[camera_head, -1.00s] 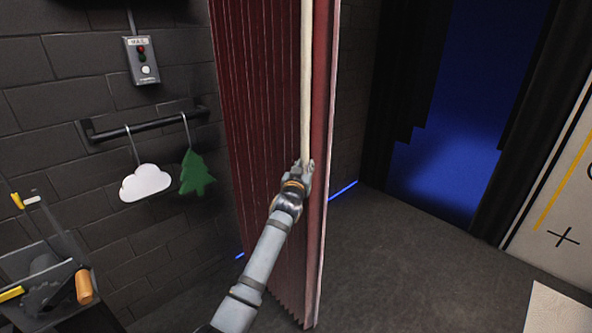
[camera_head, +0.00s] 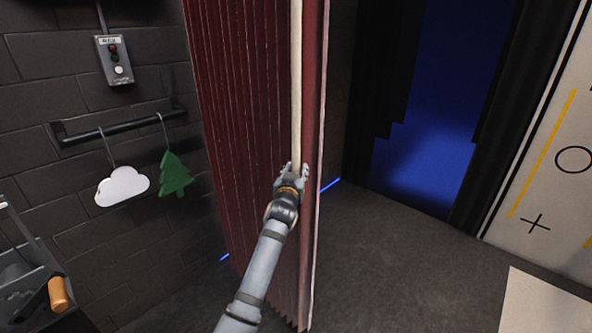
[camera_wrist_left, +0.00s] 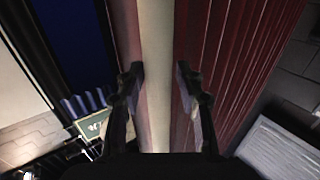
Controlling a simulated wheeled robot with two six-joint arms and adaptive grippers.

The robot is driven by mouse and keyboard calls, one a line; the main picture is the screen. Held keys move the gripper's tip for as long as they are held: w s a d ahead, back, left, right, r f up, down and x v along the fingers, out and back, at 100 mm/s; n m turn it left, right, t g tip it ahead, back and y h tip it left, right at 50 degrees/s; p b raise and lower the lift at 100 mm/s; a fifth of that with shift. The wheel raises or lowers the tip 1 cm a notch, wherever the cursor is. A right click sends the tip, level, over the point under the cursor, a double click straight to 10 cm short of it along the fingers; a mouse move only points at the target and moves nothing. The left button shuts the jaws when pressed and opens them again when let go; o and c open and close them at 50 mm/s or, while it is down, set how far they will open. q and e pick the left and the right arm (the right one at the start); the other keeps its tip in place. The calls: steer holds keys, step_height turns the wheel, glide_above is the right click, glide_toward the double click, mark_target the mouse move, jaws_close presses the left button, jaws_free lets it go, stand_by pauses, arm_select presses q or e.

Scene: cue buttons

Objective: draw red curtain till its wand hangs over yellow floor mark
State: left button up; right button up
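The red curtain (camera_head: 240,130) hangs in pleats in the middle of the head view and also fills much of the left wrist view (camera_wrist_left: 245,70). Its long pale wand (camera_head: 297,80) hangs upright along the curtain's right edge. My left gripper (camera_head: 291,170) is at the wand's lower part. In the left wrist view the wand (camera_wrist_left: 157,70) runs between the two fingers, which sit close against both its sides. No yellow mark is visible on the floor. My right gripper is not in view.
A wall rail (camera_head: 120,127) carries a white cloud (camera_head: 122,186) and a green tree (camera_head: 174,175). A control box (camera_head: 114,60) is above. A blue-lit opening (camera_head: 425,120) lies behind. A pale panel (camera_head: 560,190) with a yellow line stands right. Dark floor (camera_head: 400,260) right of the curtain is clear.

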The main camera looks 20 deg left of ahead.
arm_select(q)
steer(key=shift+o, duration=0.2)
steer(key=shift+r, duration=0.15)
steer(key=shift+s, duration=0.1)
steer(key=s+d, duration=0.2)
steer(key=s, duration=0.9)
steer(key=shift+s+d, duration=0.15)
steer(key=shift+s, duration=0.15)
